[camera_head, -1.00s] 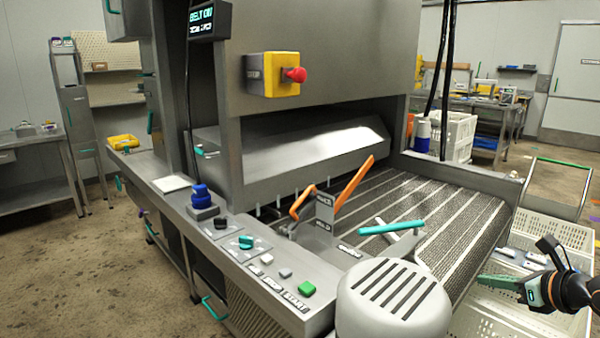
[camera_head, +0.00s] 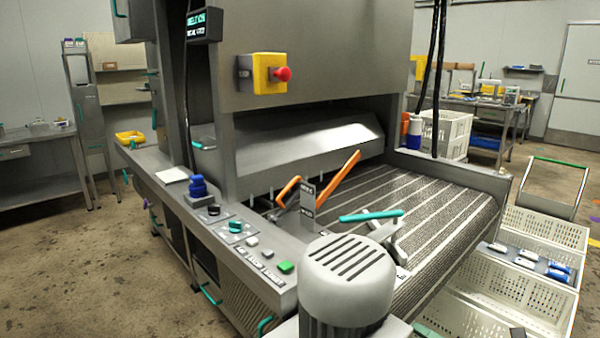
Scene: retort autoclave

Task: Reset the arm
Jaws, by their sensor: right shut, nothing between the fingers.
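My right gripper (camera_head: 517,332) barely shows as a small dark tip at the bottom edge, over the white crates at the lower right. It looks shut, with nothing seen in it. Most of it and its arm are cut off by the frame. My left gripper is not in view. The machine (camera_head: 315,65) stands in the middle with a striped belt (camera_head: 430,205) coming out of its opening.
A grey motor housing (camera_head: 347,275) stands at the front. Orange levers (camera_head: 340,180) and a teal handle (camera_head: 371,215) stick up. White crates (camera_head: 525,285) fill the lower right.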

